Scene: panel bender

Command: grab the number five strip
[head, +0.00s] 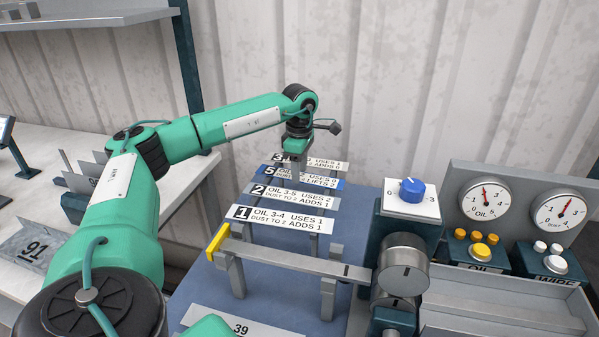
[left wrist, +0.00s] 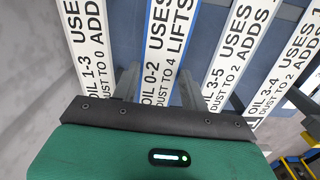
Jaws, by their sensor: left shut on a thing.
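The number five strip (head: 313,180) is a white label strip with blue edges. It lies in a row of strips on a rack, between the number three strip (head: 325,163) and the number two strip (head: 300,194). My left gripper (head: 292,170) is over it and hides part of its lettering. In the left wrist view the blue-edged strip (left wrist: 165,50) reads OIL 0-2, and the gripper fingers (left wrist: 158,88) stand on either side of it, shut on it. The number one strip (head: 280,219) is nearest in the row. My right gripper is not in view.
A grey bar with a yellow end (head: 218,242) lies in front of the rack. A blue-knob box (head: 411,190) and panel with dials (head: 486,201) stand at right. A wall rises behind the strips.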

